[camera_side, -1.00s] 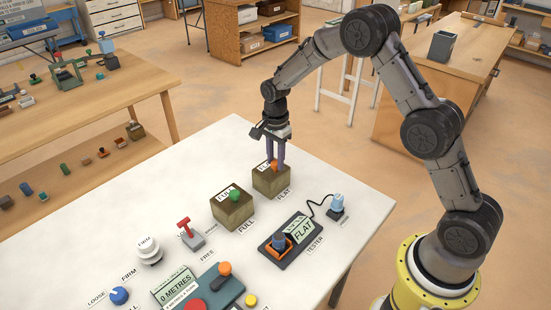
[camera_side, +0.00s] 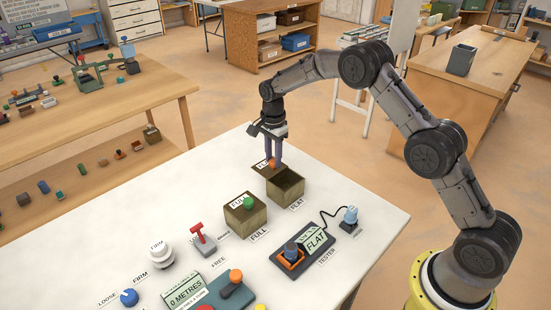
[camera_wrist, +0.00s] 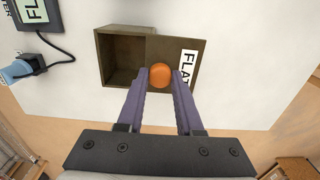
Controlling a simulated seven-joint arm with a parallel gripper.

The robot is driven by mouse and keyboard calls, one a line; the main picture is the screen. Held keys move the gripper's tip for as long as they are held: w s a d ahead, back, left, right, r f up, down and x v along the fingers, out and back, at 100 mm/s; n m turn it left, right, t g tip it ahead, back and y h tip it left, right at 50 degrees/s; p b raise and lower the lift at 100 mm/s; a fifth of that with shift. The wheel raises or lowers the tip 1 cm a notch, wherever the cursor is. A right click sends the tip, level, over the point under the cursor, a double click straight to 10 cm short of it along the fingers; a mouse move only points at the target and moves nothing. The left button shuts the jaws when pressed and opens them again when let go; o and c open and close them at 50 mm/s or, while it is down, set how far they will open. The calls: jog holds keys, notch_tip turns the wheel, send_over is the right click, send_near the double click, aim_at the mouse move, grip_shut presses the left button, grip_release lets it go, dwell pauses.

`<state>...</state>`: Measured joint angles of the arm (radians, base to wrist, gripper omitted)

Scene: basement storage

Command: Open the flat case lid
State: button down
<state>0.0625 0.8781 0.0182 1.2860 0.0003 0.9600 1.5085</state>
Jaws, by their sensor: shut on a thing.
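The flat case (camera_side: 287,189) is a brown box on the white table, behind a printed FLAT label. Its lid (camera_side: 262,170) is slid off to the far left, and the inside of the box shows dark and open. The lid carries an orange knob (camera_wrist: 160,75) and a FLAT label. My gripper (camera_side: 273,163) is shut on the orange knob, with a purple finger on each side of it in the wrist view. In the wrist view the case (camera_wrist: 122,32) is open on its left half, and the lid (camera_wrist: 180,48) lies to the right. I see no contents clearly.
The full case (camera_side: 243,217) with a green knob stands nearby, its lid on. A tester (camera_side: 302,246), a red lever (camera_side: 200,236), a white knob (camera_side: 160,254) and a blue knob (camera_side: 129,297) stand on the table. Bare table (camera_side: 200,190) lies left of the cases.

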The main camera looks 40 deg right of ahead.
jog(key=shift+r, duration=0.1)
jog(key=c, duration=0.5)
grip_release()
jog(key=shift+c, duration=0.2)
notch_tip(320, 180, up, 14)
